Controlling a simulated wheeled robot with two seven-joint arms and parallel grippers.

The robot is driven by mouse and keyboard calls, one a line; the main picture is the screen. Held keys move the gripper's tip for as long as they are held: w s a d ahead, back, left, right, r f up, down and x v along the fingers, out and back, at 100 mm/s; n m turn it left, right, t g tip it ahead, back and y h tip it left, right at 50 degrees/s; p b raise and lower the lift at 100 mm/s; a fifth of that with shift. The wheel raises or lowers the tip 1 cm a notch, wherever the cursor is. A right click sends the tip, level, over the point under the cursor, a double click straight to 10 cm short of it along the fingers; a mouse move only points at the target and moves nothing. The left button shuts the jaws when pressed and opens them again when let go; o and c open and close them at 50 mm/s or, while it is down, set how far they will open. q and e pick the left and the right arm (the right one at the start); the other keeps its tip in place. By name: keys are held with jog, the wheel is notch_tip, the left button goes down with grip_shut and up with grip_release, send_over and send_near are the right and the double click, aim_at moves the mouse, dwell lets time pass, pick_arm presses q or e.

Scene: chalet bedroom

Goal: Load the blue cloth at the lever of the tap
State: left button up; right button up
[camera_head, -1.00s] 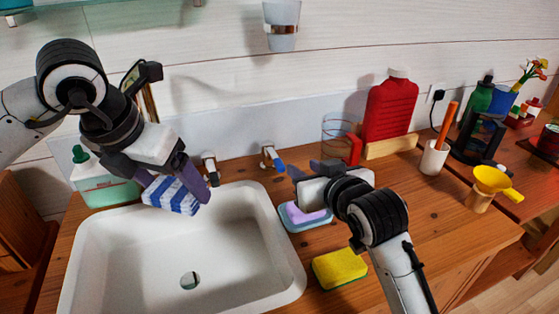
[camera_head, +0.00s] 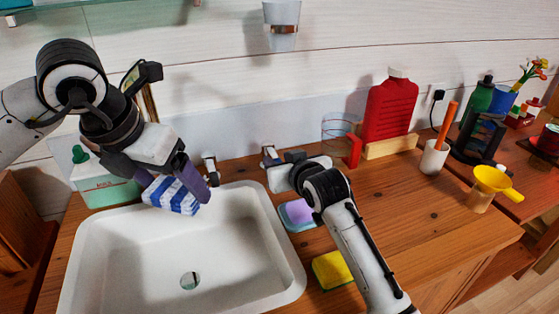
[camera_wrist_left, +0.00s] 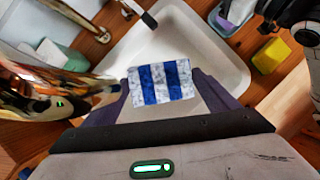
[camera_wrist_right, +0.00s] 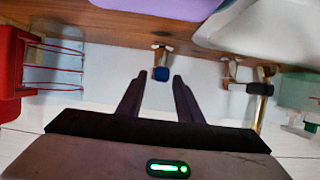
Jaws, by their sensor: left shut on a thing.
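The blue and white striped cloth (camera_head: 171,195) is between the fingers of my left gripper (camera_head: 178,184), above the back left part of the sink. It also shows in the left wrist view (camera_wrist_left: 160,83). The tap lever with a blue end (camera_wrist_right: 161,74) lies ahead of my right gripper (camera_wrist_right: 157,88) in the right wrist view, roughly in line with the gap between its open fingers. In the head view, my right gripper (camera_head: 283,158) is at the back right of the sink and hides most of that lever. Contact with the lever cannot be told.
The white sink (camera_head: 280,240) is empty below the cloth. A second tap fitting (camera_head: 211,170) stands to the left. A soap dish (camera_head: 298,215) and a yellow sponge (camera_head: 332,270) lie right of the sink, near my right arm. A red bottle (camera_head: 390,108) stands behind.

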jog(key=shift+w, duration=0.15)
jog(key=shift+f, duration=0.1)
grip_shut()
jog(key=shift+w+d+n+g+y, duration=0.25)
jog(key=shift+d+n+g+y, duration=0.35)
jog(key=shift+n+y, duration=0.4)
grip_release()
